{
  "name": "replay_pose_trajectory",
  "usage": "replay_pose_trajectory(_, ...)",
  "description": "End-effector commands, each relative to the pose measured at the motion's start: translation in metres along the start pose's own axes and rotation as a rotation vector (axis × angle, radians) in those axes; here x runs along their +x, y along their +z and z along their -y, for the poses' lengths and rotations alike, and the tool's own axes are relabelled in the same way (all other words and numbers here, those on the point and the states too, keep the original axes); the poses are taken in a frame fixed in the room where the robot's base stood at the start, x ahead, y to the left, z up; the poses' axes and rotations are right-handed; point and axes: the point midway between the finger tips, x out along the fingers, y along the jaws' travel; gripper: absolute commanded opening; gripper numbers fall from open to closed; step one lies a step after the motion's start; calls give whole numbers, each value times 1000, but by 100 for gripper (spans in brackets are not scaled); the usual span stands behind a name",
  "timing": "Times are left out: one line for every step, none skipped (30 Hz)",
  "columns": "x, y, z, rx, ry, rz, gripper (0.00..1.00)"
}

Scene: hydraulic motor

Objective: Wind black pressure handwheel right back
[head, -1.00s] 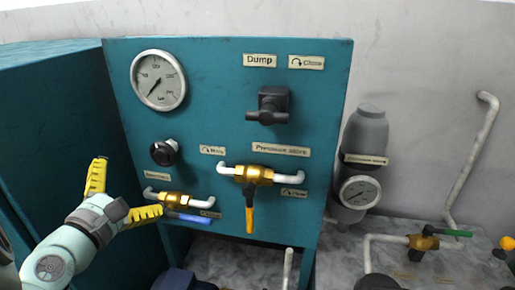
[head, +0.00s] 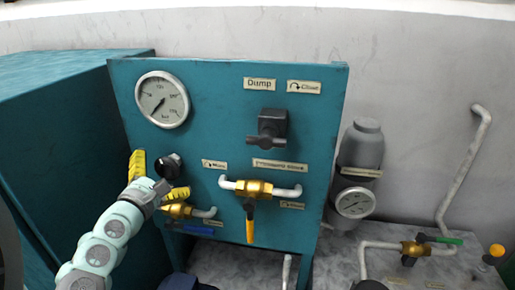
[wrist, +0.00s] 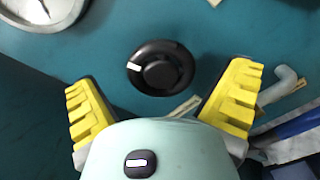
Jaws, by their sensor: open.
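The black pressure handwheel (head: 168,167) is a round black knob on the teal panel, below the gauge and left of the "More" label. In the wrist view the handwheel (wrist: 161,67) lies ahead, between and beyond the fingertips, with a white mark at its upper left. My gripper (head: 159,175) has yellow ridged fingers spread wide and is empty. In the wrist view my gripper (wrist: 163,96) has one finger on each side of the knob, and neither visibly touches it. In the head view the gripper hides part of the handwheel's left and lower edge.
A pressure gauge (head: 162,99) is above the handwheel. A brass valve with a blue lever (head: 190,229) sits just below, close to the right finger. A yellow-handled valve (head: 249,220) and the dump valve (head: 267,130) are further right. A teal cabinet (head: 60,130) stands left.

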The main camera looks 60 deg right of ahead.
Motion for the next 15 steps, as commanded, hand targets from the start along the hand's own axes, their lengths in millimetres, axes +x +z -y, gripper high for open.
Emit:
replay_pose_trajectory(8,3,0,-3,-3,5,100)
replay_pose_trajectory(11,2,0,-1,-3,3,100)
replay_pose_trajectory(14,1,0,-2,-3,1,100)
replay_pose_trajectory(17,1,1,-2,-3,1,100)
replay_pose_trajectory(19,1,0,-2,-3,2,100)
replay_pose_trajectory(22,2,1,-2,-3,3,100)
replay_pose_trajectory(24,2,1,-1,-3,4,100)
replay_pose_trajectory(26,2,1,-1,-4,4,100)
replay_pose_trajectory(27,2,1,0,-4,4,100)
replay_pose_trajectory(28,2,2,0,-5,4,100)
replay_pose_trajectory(28,2,2,1,-5,4,100)
replay_pose_trajectory(29,2,2,1,-5,4,100)
replay_pose_trajectory(29,2,2,1,-5,4,100)
replay_pose_trajectory(29,1,2,0,-5,3,100)
replay_pose_trajectory(29,1,2,0,-5,3,100)
